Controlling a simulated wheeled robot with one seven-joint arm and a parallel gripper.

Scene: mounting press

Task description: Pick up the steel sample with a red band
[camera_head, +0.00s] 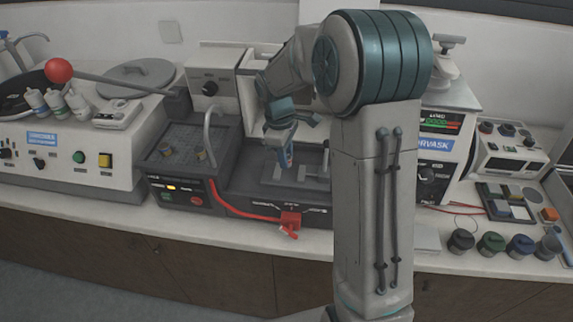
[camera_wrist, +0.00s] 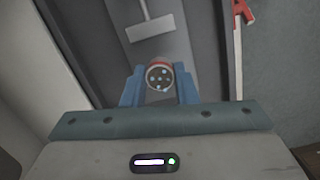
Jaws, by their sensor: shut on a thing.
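The steel sample with a red band (camera_wrist: 159,76) shows in the wrist view as a round, spotted dark face with a red rim. My gripper (camera_wrist: 159,92) has its blue fingers on either side of the sample and is shut on it. In the head view my gripper (camera_head: 287,156) is over the dark tray of the bench unit, in front of the press. The sample is too small to make out there. I cannot tell from these views how far it is above the tray.
A dark tray unit (camera_head: 247,203) with pale plates lies below my gripper. A red handle (camera_head: 290,220) is at its front. A unit with a curved spout (camera_head: 180,195) stands to the left. Several dark knob-like pots (camera_head: 461,241) stand at the right.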

